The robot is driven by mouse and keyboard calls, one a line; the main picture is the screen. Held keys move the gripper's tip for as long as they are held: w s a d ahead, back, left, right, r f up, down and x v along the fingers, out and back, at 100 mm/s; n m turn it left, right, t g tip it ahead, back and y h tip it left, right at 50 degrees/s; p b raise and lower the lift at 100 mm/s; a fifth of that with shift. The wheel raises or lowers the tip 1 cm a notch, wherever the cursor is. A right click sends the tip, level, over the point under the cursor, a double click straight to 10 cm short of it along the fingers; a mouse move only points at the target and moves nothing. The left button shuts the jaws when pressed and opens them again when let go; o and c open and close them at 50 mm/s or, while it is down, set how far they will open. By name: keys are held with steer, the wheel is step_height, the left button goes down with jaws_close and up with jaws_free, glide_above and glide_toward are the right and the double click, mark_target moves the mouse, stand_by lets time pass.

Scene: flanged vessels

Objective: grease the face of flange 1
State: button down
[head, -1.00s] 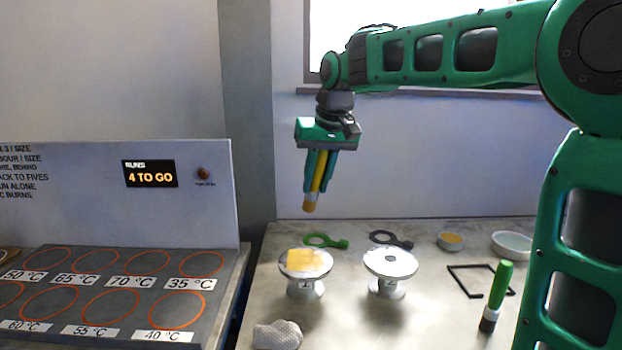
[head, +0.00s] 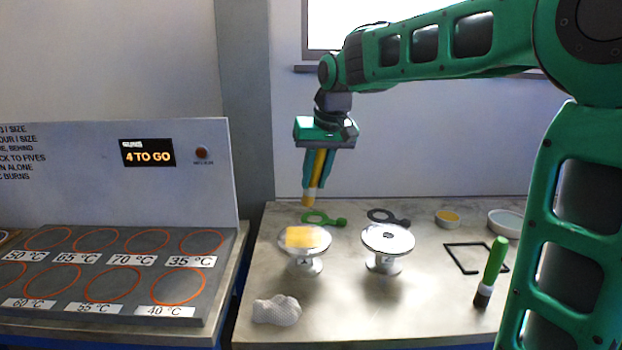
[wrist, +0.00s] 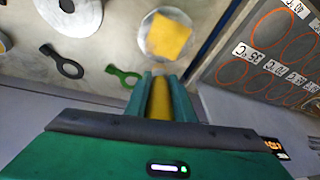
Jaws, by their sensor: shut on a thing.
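Flange 1 (head: 318,247) is a pale metal disc on a short stem at the left of the bench, with a number on the stem. A yellow patch (head: 300,237) covers much of its face, and bare metal shows around the patch. Flange 1 also shows in the wrist view (wrist: 150,49). My gripper (head: 317,176) is shut on a yellow-handled tool (head: 319,165) with a pale tip, which it holds pointing down. The tip is above and behind the flange in the head view, apart from it. The handle also shows in the wrist view (wrist: 160,98).
Flange 2 (head: 388,238) stands bare to the right. A green ring (head: 322,218) and a dark ring (head: 388,217), both handled, lie behind. A yellow-filled dish (head: 447,218), white bowl (head: 506,222), black frame (head: 462,262), green-handled tool (head: 495,262) and crumpled cloth (head: 277,310) lie around.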

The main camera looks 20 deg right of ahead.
steer(key=shift+d+r, duration=0.2)
steer(key=shift+a, duration=0.1)
